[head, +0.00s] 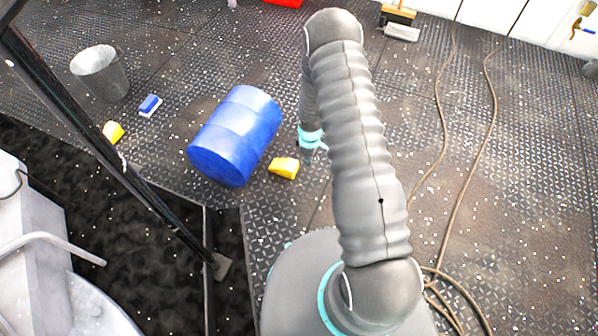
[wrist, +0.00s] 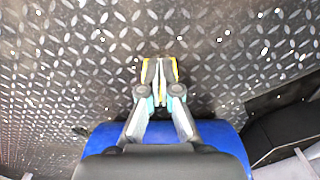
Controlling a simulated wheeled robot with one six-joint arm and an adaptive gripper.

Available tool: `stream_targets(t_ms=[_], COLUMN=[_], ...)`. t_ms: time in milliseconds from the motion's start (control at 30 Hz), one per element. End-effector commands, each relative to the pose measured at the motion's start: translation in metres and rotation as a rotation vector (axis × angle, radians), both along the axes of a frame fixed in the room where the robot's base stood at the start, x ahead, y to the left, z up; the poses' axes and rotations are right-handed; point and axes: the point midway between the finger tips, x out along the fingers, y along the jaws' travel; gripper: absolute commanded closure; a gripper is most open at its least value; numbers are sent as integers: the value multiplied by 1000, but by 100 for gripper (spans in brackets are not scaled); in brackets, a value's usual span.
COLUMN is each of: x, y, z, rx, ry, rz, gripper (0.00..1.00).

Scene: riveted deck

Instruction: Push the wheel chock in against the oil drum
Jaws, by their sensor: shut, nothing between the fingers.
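The blue oil drum (head: 236,135) lies on its side on the deck, left of my arm. A yellow wheel chock (head: 284,168) sits on the deck close by the drum's right side; I cannot tell whether they touch. My gripper (head: 308,158) is shut and empty, pointing down just right of the chock. In the wrist view the shut fingers (wrist: 160,98) cover much of the chock, and its yellow edges (wrist: 175,68) show around them. The drum (wrist: 100,138) shows at the bottom of that view, partly hidden by my gripper body.
A second yellow chock (head: 113,132) lies left of the drum. A grey bucket (head: 100,73) and a blue brush (head: 150,104) stand further left. A cable (head: 466,180) runs along the deck at right. A dark railing (head: 120,165) crosses the left. Deck behind the drum is clear.

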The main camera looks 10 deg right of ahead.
Motion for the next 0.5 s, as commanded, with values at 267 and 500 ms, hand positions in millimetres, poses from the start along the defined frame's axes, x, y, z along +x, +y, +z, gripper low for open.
stream_targets(t_ms=[267, 500], x=[-3, -3], y=[0, 0], z=[-29, -73], rx=[1, 1], ry=[6, 6], rz=[7, 7], gripper=[100, 100])
